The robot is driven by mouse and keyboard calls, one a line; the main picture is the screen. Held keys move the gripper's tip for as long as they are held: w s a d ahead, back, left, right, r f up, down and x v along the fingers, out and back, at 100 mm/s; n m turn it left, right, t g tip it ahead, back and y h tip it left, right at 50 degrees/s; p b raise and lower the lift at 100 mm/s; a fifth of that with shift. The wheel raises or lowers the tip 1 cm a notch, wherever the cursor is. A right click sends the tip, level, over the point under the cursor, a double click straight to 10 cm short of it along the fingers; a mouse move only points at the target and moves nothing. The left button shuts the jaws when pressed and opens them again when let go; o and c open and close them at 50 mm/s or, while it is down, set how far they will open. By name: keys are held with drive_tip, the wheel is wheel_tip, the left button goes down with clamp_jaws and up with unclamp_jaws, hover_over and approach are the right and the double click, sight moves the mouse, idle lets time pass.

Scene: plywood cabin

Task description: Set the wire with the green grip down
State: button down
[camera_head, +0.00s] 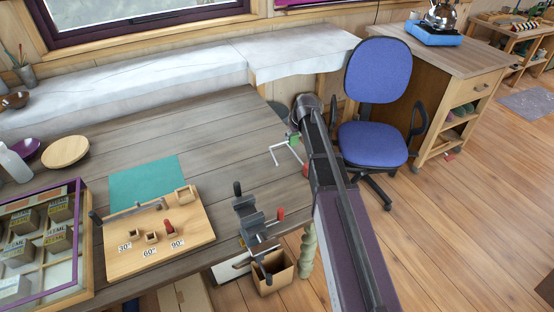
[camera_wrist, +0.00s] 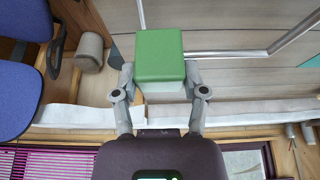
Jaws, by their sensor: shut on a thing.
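The wire with the green grip (camera_head: 294,139) is in my gripper (camera_head: 294,132), at the right end of the grey plank table (camera_head: 215,130). Its bare silver rod is bent and points left in the head view. In the wrist view the green grip (camera_wrist: 160,55) is a block between the two fingers of my gripper (camera_wrist: 160,80), which are shut on it. The silver rod (camera_wrist: 228,53) runs right from the grip and bends. The wire looks held above the table top; its exact height cannot be told.
A wooden bending board (camera_head: 140,262) marked 30°, 60° and 90° sits on the table, near a teal mat (camera_head: 145,183). A clamp-like tool (camera_head: 250,220) is at the front edge. A blue chair (camera_head: 375,140) stands right. The table's middle is clear.

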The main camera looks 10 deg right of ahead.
wheel_tip(320, 180, down, 6)
drive_tip(key=b, duration=0.6)
drive_tip(key=shift+f, duration=0.15)
idle(0.5)
drive_tip(key=shift+f+b, duration=1.9)
drive_tip(key=shift+b, duration=0.1)
drive_tip(key=shift+f, duration=0.1)
drive_tip(key=shift+c, duration=0.6)
unclamp_jaws()
drive_tip(key=shift+r, duration=0.2)
drive_tip(key=p+v, duration=1.1)
drive_tip(key=v, duration=0.1)
